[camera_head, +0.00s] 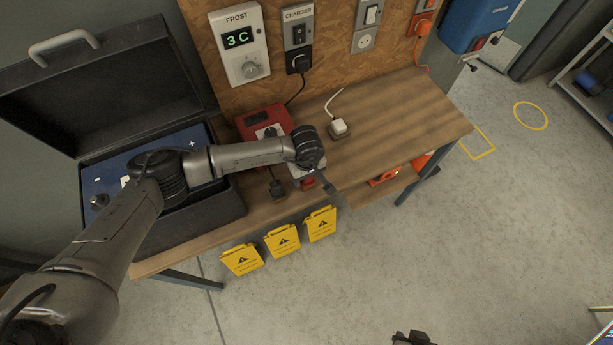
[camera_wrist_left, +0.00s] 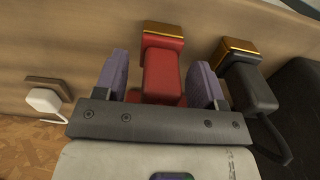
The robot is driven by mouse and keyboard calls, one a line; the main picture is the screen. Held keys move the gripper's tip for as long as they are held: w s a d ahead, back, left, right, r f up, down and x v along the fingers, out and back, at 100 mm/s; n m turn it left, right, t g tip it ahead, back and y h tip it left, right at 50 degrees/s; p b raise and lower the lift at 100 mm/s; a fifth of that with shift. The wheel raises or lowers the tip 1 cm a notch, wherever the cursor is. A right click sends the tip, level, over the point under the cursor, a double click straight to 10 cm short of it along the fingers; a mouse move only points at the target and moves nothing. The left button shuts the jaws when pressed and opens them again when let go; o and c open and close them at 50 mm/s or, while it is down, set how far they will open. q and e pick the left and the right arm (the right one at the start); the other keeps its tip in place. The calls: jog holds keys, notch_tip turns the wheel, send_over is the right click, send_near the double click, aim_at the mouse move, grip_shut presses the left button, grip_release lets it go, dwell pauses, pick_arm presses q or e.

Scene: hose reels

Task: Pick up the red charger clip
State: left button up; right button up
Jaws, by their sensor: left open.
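The red charger clip (camera_wrist_left: 161,75) has a brass-coloured end. In the left wrist view it lies between the two purple finger pads of my left gripper (camera_wrist_left: 159,84), with a gap on each side. In the head view my left gripper (camera_head: 322,181) is over the table near its front edge, and the red clip (camera_head: 308,183) shows only in part beneath it. The left gripper is open and holds nothing. A dark tip that looks like my right gripper (camera_head: 410,338) shows at the bottom edge; its fingers are cut off.
A black clip (camera_wrist_left: 246,80) lies right beside the red one in the wrist view. A red charger box (camera_head: 262,120) and a white plug (camera_head: 339,129) are on the table (camera_head: 420,105). An open black case (camera_head: 225,205) stands left. Yellow tags (camera_head: 282,241) hang in front.

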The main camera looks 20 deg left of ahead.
pick_arm(q)
jog(key=shift+f, duration=0.25)
jog(key=c, duration=1)
